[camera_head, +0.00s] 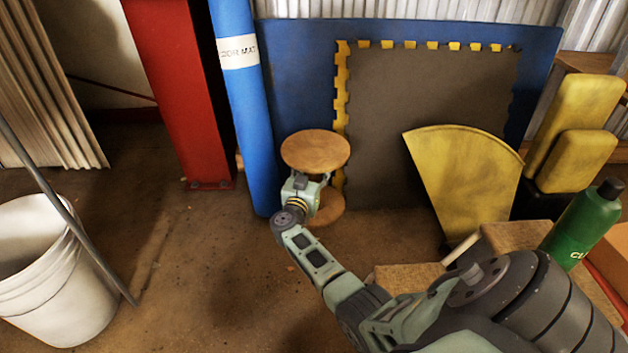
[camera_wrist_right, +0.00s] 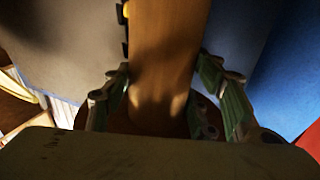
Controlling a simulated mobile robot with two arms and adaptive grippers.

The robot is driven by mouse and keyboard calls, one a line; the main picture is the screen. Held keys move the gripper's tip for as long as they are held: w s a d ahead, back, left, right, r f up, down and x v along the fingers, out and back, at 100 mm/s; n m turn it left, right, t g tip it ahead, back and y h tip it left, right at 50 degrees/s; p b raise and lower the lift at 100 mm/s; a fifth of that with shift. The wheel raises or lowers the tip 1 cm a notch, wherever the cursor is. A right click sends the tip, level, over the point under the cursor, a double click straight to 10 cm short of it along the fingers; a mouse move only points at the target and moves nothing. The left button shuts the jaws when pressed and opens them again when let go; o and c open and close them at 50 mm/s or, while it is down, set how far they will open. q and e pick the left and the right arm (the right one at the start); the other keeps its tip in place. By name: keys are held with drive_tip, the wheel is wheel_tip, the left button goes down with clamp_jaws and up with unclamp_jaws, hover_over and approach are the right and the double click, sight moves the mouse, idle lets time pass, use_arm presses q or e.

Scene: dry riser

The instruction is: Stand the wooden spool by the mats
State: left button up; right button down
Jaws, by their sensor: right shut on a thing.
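The wooden spool (camera_head: 315,150) stands upright on the floor in the head view, its round top disc facing up and its lower disc (camera_head: 328,211) showing beside my wrist. It is close to the dark foam mat (camera_head: 425,110) and the rolled blue mat (camera_head: 246,120). My right gripper (camera_head: 311,180) is shut on the spool's core, between the two discs. In the right wrist view the spool's wooden core (camera_wrist_right: 165,60) rises between the two fingers (camera_wrist_right: 165,95). The fingers partly hide the core in the head view. My left gripper is not in view.
A large blue mat (camera_head: 290,75) leans behind the dark mat. A red column (camera_head: 180,90) stands at the left. A yellow wedge (camera_head: 465,175), yellow pads (camera_head: 575,160) and a green bottle (camera_head: 582,225) are at the right. A white bucket (camera_head: 60,290) stands at lower left. The middle floor is clear.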

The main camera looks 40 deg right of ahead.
wheel_tip(320, 180, down, 6)
drive_tip(key=b, duration=0.5)
drive_tip(key=shift+r, duration=0.1)
drive_tip(key=c, duration=0.7)
unclamp_jaws()
